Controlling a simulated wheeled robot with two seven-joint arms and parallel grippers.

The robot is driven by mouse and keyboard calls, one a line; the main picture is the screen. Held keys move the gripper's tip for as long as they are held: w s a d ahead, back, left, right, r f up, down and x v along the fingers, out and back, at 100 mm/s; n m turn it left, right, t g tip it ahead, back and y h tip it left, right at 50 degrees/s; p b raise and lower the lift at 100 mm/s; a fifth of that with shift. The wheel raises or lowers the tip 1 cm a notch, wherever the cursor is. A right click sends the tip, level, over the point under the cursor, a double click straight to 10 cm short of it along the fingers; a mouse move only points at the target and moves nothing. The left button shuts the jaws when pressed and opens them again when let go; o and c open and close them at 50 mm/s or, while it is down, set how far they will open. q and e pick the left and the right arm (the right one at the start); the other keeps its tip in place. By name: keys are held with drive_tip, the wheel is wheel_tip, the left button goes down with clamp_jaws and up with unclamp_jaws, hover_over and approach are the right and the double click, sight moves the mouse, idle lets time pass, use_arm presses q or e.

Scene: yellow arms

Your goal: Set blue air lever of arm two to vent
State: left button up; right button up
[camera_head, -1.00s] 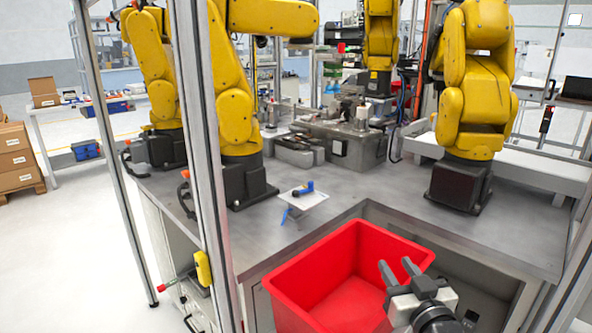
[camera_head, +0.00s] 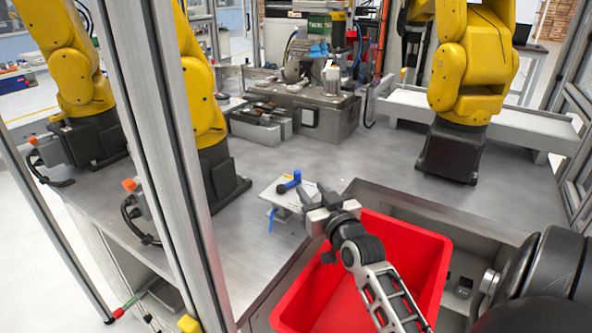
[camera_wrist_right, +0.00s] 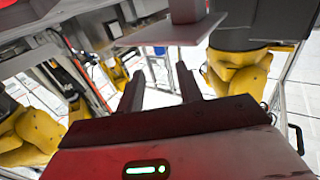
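A small white plate (camera_head: 277,194) sits at the table's front edge, left of the red bin. A blue lever (camera_head: 290,181) lies on top of it. A second blue handle (camera_head: 271,219) hangs down at its lower side. I cannot tell which arm each one belongs to. My right gripper (camera_head: 309,190) is just right of the plate, with its fingers pointing at it. In the right wrist view its two fingers (camera_wrist_right: 160,72) are apart with nothing between them. A flat plate (camera_wrist_right: 168,31) shows above them there. My left gripper is not in view.
A red bin (camera_head: 432,262) stands in the cut-out below my right arm. A metal frame post (camera_head: 168,150) rises left of the plate. Yellow robot arms (camera_head: 473,60) stand on the grey table (camera_head: 335,160), whose middle is clear.

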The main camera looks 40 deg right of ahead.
sight(299, 174)
drive_tip(key=x, duration=0.9)
drive_tip(key=shift+w, duration=0.15)
clamp_jaws()
